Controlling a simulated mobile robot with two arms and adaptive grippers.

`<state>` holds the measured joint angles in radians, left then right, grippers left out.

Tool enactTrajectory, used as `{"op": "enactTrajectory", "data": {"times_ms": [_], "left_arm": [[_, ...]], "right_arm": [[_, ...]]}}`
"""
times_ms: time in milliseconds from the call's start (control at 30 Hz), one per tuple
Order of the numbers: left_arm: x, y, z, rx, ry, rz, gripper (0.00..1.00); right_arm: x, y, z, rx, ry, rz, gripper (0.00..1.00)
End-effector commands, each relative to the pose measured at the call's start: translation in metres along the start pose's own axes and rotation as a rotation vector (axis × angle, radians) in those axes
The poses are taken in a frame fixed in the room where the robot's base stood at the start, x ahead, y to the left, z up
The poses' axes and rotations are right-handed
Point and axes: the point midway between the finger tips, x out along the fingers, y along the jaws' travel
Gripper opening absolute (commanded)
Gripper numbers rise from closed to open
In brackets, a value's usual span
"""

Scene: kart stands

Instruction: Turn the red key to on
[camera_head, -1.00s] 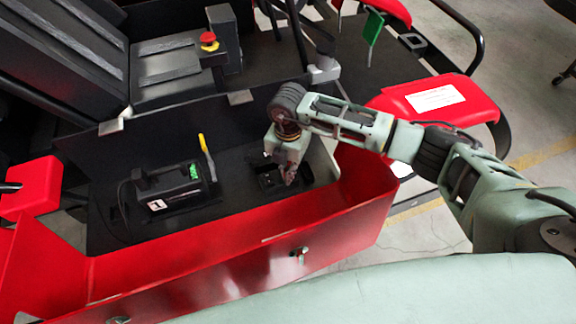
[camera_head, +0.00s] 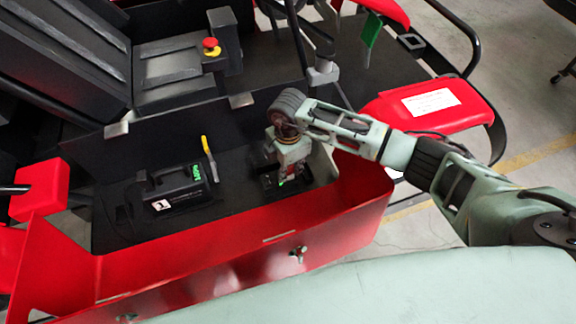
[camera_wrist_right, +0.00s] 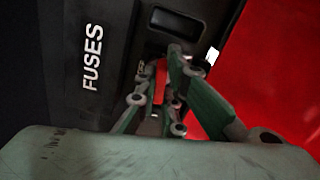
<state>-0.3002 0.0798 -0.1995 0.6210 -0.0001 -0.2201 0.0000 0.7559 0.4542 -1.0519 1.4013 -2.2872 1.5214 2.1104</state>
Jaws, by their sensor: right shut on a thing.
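The red key (camera_wrist_right: 160,80) shows in the right wrist view as a red piece between the two fingers of my right gripper (camera_wrist_right: 166,95). The fingers are shut on it. The key sits at a black panel (camera_wrist_right: 112,20) with the white word FUSES. Its lower part and any on/off marks are hidden or too dark to read. In the head view my right gripper (camera_head: 283,182) points down onto a black unit (camera_head: 267,187) inside the red-walled box, and hides the key there. My left gripper is not in view.
A black device with a handle (camera_head: 172,188) and a yellow lever (camera_head: 207,145) stand left of my right gripper. The box's red front wall (camera_head: 235,255) is close in front. A red stop button (camera_head: 211,45) is further back. A red seat-like panel (camera_head: 425,103) lies right, behind my arm.

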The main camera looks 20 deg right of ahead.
Motion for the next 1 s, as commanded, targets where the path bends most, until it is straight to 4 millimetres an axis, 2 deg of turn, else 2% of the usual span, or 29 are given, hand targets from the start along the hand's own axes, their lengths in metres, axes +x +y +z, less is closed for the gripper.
{"op": "enactTrajectory", "data": {"times_ms": [200,500,533,767,1000], "left_arm": [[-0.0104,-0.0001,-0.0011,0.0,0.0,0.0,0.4],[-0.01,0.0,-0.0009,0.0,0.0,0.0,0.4],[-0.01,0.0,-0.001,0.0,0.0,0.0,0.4],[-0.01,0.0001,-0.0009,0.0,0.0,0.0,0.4],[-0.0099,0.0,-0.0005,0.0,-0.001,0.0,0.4]], "right_arm": [[-0.0011,-0.0004,-0.0001,0.17,0.0,-0.001,0.0],[0.0002,0.0002,0.0,0.198,0.0,0.001,0.0],[0.0002,0.0001,0.0,0.198,0.0,0.001,0.09],[0.0001,0.0001,0.0,0.197,0.0,0.001,0.29],[0.0001,0.0001,0.0,0.196,0.0,0.001,0.3]]}}
